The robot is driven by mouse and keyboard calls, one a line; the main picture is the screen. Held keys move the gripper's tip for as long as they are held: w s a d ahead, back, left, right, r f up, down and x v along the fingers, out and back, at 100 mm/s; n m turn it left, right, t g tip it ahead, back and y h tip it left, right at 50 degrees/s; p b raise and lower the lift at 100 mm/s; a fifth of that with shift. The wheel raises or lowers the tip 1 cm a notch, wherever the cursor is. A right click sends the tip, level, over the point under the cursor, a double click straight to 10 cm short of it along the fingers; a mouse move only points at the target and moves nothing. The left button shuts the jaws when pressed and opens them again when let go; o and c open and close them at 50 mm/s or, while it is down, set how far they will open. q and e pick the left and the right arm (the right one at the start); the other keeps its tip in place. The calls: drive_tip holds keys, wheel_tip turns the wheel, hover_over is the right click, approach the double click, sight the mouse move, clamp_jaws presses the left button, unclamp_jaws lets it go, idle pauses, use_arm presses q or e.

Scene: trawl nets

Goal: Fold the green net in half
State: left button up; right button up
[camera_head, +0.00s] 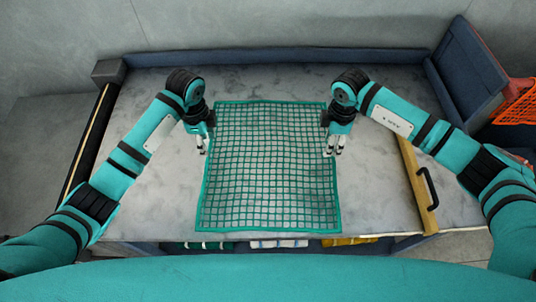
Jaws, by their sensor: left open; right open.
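My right gripper (333,152) points down at the net's right edge, at about the same height. Both grippers are open and I see no net between their fingers. I cannot tell whether the fingertips touch the net or the table. The net's far corners are partly close behind the grippers.
The grey table top (385,200) is bare on both sides of the net. A wooden bar with a black handle (428,187) lies at the right. A blue raised edge (280,56) runs along the back. An orange net (515,102) hangs at the far right.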

sight(211, 159)
use_arm(q)
wheel_tip(211, 159, down, 7)
drive_tip(key=shift+r, duration=0.15)
use_arm(e)
wheel_tip(211, 159, down, 7)
drive_tip(key=shift+a+r, duration=0.1)
drive_tip(key=shift+r, duration=0.05)
use_arm(q)
drive_tip(key=shift+f, duration=0.2)
use_arm(e)
drive_tip(key=shift+f, duration=0.2)
use_arm(q)
drive_tip(key=shift+r, duration=0.1)
drive_tip(key=c, duration=0.3)
use_arm(e)
drive_tip(key=shift+r, duration=0.1)
drive_tip(key=c, duration=0.3)
use_arm(q)
drive_tip(key=shift+s, duration=0.1)
drive_tip(key=c, duration=0.6)
use_arm(e)
drive_tip(key=shift+s, duration=0.1)
drive_tip(key=c, duration=0.6)
use_arm(q)
clamp_jaws()
use_arm(e)
clamp_jaws()
drive_tip(key=shift+f, duration=0.2)
